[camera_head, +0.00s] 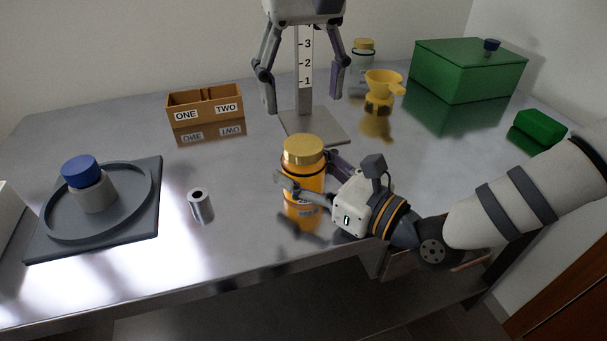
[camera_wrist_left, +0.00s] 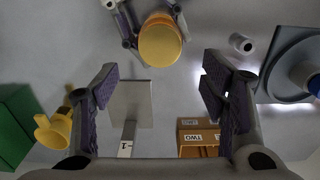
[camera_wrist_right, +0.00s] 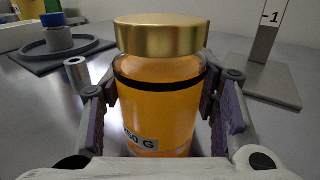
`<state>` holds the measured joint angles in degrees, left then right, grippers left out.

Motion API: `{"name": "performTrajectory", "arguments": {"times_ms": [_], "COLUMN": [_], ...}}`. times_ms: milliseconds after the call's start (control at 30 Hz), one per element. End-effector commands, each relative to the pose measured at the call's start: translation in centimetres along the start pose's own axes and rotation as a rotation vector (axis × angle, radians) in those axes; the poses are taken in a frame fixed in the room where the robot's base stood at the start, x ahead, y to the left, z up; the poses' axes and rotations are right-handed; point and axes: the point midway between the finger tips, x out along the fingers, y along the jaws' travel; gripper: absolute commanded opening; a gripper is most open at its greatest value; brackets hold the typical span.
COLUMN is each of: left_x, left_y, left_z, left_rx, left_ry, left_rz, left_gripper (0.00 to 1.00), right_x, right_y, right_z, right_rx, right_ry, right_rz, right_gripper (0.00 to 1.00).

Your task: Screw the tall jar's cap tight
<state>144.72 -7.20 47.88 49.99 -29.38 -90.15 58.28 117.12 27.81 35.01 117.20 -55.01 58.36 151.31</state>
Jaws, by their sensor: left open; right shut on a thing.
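The tall jar (camera_head: 302,182) is orange with a dark band near its top and a gold cap (camera_head: 303,150) on it. It stands upright on the metal table. My right gripper (camera_head: 303,184) is shut on the jar's body from the right side; the right wrist view shows the jar (camera_wrist_right: 158,105) between its pads and the gold cap (camera_wrist_right: 160,35) above them. A label on the jar is partly hidden. My left gripper (camera_head: 304,100) is open and empty, pointing down behind and above the jar. The left wrist view shows the cap (camera_wrist_left: 160,42) beyond its fingers, not between them.
A height gauge (camera_head: 312,125) stands behind the jar. A wooden box (camera_head: 205,105) labelled ONE and TWO, a grey cylinder (camera_head: 200,206) and a tray (camera_head: 140,225) with a blue-capped jar (camera_head: 88,182) are left. A yellow funnel (camera_head: 384,82) and green box (camera_head: 470,75) are at back right.

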Motion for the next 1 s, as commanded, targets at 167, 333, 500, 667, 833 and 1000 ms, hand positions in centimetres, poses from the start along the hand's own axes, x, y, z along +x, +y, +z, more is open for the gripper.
{"name": "performTrajectory", "arguments": {"times_ms": [167,333,500,667,833,1000], "left_x": [0.8,3.7,6.4,7.8,8.0,8.0], "left_y": [0.0,-0.1,0.0,0.0,0.0,0.0], "left_z": [0.0,0.0,0.0,0.0,0.0,0.0], "left_rx": [0.002,0.003,0.002,0.003,0.002,0.002], "left_ry": [-0.001,-0.004,-0.002,0.0,0.0,0.0], "left_rz": [-0.001,-0.002,-0.001,0.0,0.0,0.0], "left_gripper": [0.66,0.66,0.66,0.66,0.66,0.61], "right_x": [0.0,0.0,0.0,0.0,0.0,0.0], "right_y": [0.0,0.0,0.0,0.0,0.0,0.0], "right_z": [0.0,0.0,0.0,0.0,0.0,0.0], "right_rx": [0.0,0.0,0.0,0.0,0.0,0.0], "right_ry": [0.0,0.0,0.0,0.0,0.0,0.0], "right_rz": [0.0,0.0,0.0,0.0,0.0,0.0], "right_gripper": [0.0,0.0,0.0,0.0,0.0,0.0]}}
